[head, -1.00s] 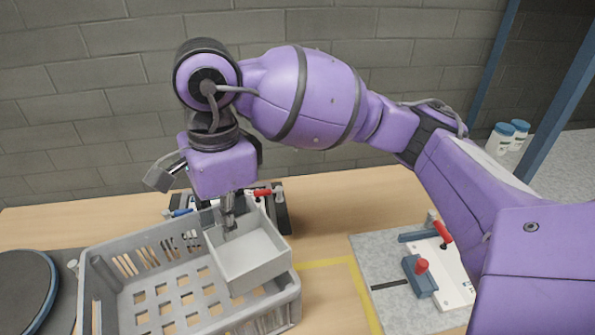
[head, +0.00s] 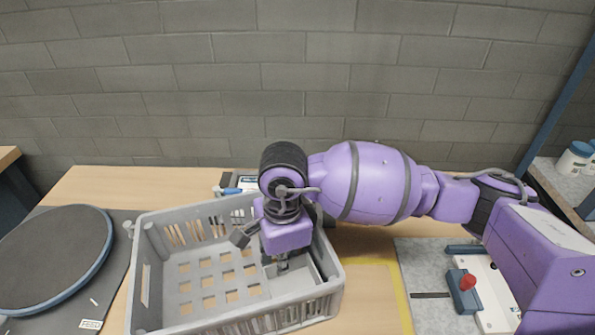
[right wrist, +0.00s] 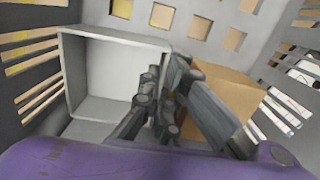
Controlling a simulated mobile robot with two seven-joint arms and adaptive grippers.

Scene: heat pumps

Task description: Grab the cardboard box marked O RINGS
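A brown cardboard box (right wrist: 228,98) lies in the grey crate, to the right of my right gripper in the right wrist view. No marking on it can be read, and the fingers partly cover it. In the head view I cannot make this box out. My right gripper (head: 282,264) reaches down into the crate, and its fingers (right wrist: 168,95) appear shut on one wall of an open light-grey bin (right wrist: 112,80). The bin also shows in the head view (head: 309,272), inside the crate's right part. My left gripper is not in view.
The slotted grey crate (head: 153,275) stands on the wooden table. A round dark turntable (head: 50,255) is on its left. A plate with a red-knobbed clamp (head: 466,284) is on the right. A brick wall stands behind.

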